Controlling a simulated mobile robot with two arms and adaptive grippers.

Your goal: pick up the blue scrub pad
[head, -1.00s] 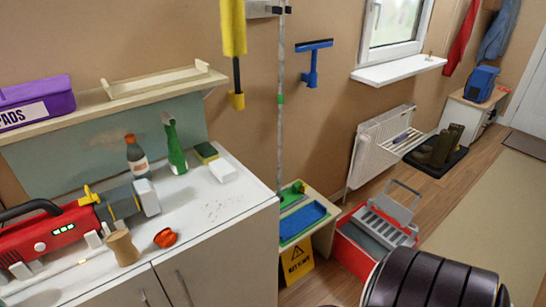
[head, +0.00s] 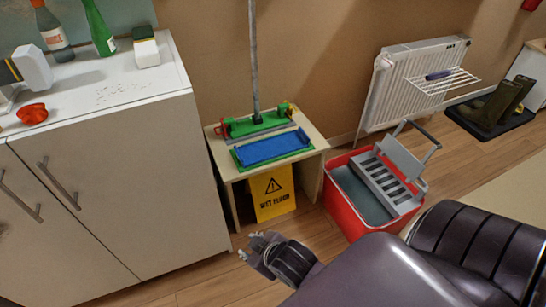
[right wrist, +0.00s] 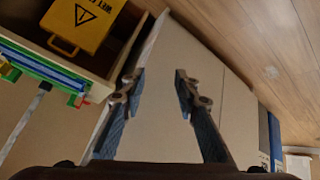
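A flat blue pad (head: 270,148) lies on a green base on a low wooden stand; I take it to be the blue scrub pad. A thin blue strip with green edging (right wrist: 42,64) shows at the left of the right wrist view, probably the same pad and base seen edge-on. My right gripper (head: 249,248) is low in front of the stand, apart from the pad. In the right wrist view its two fingers (right wrist: 158,82) are spread with nothing between them. My left gripper is not in view.
A yellow wet-floor sign (head: 272,193) leans at the stand (head: 316,142). A red bucket with a grey wringer (head: 349,207) stands right of it. A white cabinet (head: 125,170) is at the left. A pole rises behind the pad (head: 253,60). Floor in front is clear.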

